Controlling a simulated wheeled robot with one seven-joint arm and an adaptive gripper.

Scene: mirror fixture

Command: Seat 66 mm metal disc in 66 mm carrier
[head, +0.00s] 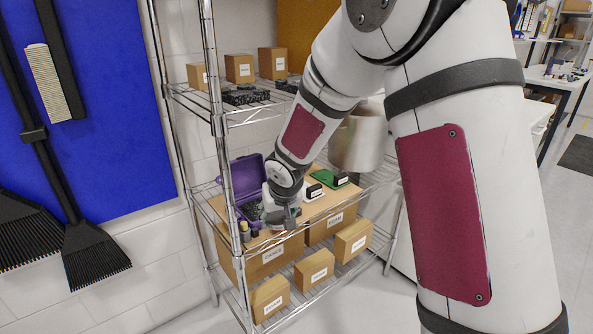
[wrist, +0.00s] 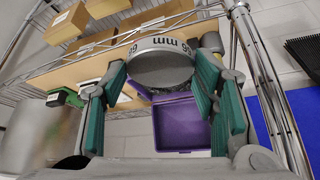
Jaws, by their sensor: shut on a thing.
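My gripper (head: 283,216) is low over the wooden board on the middle rack shelf, near its front edge. In the wrist view, its teal finger pads are shut on both sides of a round grey metal disc (wrist: 160,69). I cannot tell whether this band is the disc's own rim or the carrier. In the head view the disc is hidden at the gripper, and I cannot make out a separate carrier.
An open purple case (head: 240,180) stands left of my gripper. Cardboard boxes (head: 314,269) fill the lower shelf.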

